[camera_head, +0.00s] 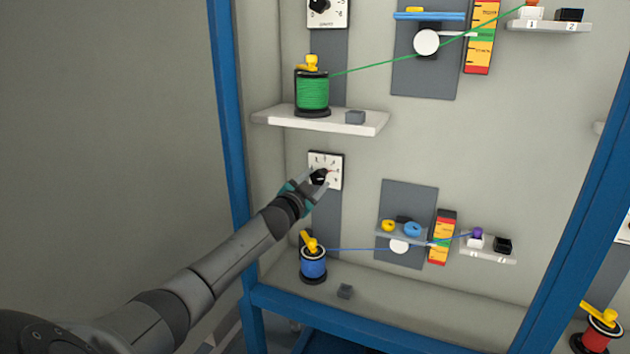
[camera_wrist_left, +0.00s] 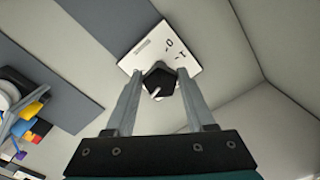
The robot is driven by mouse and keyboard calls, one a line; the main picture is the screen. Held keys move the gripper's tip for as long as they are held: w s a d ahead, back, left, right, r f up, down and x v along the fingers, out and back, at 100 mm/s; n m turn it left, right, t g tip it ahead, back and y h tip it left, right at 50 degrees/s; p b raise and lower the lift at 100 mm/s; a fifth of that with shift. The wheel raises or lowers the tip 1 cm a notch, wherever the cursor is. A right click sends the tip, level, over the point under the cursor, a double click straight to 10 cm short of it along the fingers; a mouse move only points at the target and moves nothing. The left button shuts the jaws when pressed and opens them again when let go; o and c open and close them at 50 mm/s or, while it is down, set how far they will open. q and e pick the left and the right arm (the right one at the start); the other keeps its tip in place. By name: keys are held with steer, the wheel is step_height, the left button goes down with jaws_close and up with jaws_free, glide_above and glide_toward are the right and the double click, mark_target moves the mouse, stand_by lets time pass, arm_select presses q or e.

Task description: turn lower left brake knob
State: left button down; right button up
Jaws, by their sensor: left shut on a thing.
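The lower left brake knob (camera_head: 320,177) is a black knob on a white dial plate (camera_head: 334,163) fixed to a dark grey strip on the back wall. My left gripper (camera_head: 318,181) reaches it from the lower left. In the left wrist view the knob (camera_wrist_left: 158,82) sits between the two fingers of my left gripper (camera_wrist_left: 160,90), with a white pointer mark on its face. The fingers are shut on the knob. Part of the dial's scale is hidden behind the knob and fingers. My right gripper is not in view.
A blue cable spool (camera_head: 313,263) stands below the dial. A shelf (camera_head: 275,117) with a green spool (camera_head: 312,92) is above it. A grey panel (camera_head: 425,193) with yellow and blue rings is to the right. Blue frame posts (camera_head: 228,110) flank the cell.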

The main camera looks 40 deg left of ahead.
arm_select(q)
steer(key=shift+m, duration=0.4)
steer(key=shift+c, duration=1.4)
jaws_free()
steer(key=p+v, duration=0.2)
steer(key=v, duration=1.3)
steer(key=shift+s, duration=0.15)
